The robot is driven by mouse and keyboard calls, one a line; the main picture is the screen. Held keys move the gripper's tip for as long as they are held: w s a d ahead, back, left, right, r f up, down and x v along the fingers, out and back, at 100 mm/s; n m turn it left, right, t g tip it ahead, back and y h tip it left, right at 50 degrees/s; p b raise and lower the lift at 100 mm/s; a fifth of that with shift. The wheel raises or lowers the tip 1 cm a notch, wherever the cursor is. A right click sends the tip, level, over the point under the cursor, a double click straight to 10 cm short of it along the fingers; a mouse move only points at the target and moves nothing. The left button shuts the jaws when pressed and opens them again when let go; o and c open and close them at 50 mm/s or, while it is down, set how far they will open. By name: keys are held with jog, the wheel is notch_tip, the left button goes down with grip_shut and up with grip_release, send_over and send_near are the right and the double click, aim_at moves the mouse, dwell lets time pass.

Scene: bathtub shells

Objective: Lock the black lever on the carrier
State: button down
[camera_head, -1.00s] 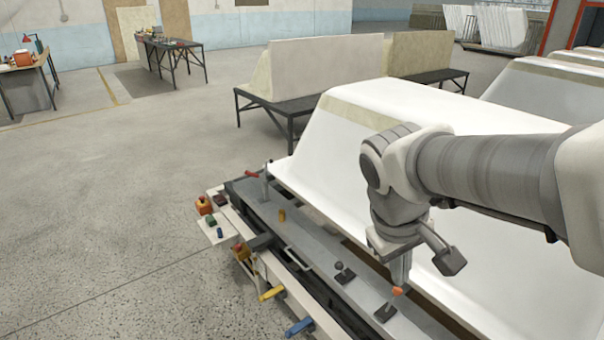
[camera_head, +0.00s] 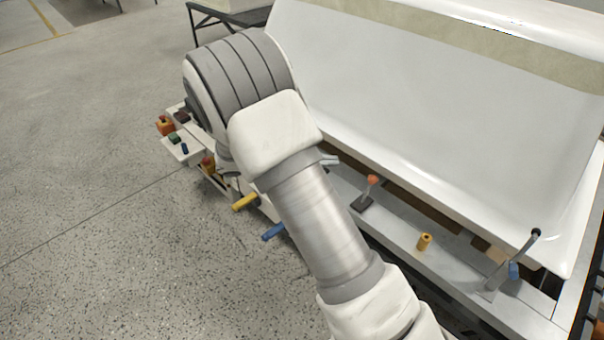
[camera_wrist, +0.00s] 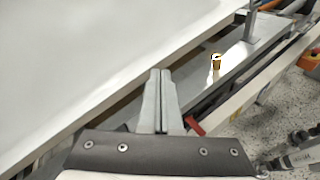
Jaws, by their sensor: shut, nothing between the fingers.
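A grey lever arm with a black end (camera_head: 536,233) rises, tilted, from a plate at the right end of the carrier's grey rail (camera_head: 395,222) in the head view. A lever with an orange knob (camera_head: 372,180) on a dark base stands further left on the rail. My gripper (camera_wrist: 160,72) is shut and empty in the wrist view, its fingertips over the rail area beside the white shell. A red handle end (camera_wrist: 195,128) shows just right of the fingers. In the head view my arm hides the gripper and part of the rail.
The white tub shell (camera_head: 440,90) lies along the rail. A yellow peg (camera_head: 424,242) and a blue grip (camera_head: 514,271) stand near the rail's right part. Yellow (camera_head: 244,202) and blue handles (camera_head: 272,232) jut out in front. Floor at left is clear.

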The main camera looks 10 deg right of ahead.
jog(key=w+a+f+n+t+b, duration=0.3)
jog(key=a+f+n+t, duration=0.3)
jog(key=f, duration=0.5)
jog(key=w+a+f+n+t+b, duration=0.3)
jog(key=a+f+n+t, duration=0.3)
jog(key=f, duration=0.5)
jog(key=shift+w+n+t+h, duration=0.3)
jog(key=shift+w+n, duration=0.1)
jog(key=shift+w, duration=0.15)
jog(key=b+x, duration=0.3)
jog(key=x, duration=1.1)
jog(key=shift+f, duration=0.15)
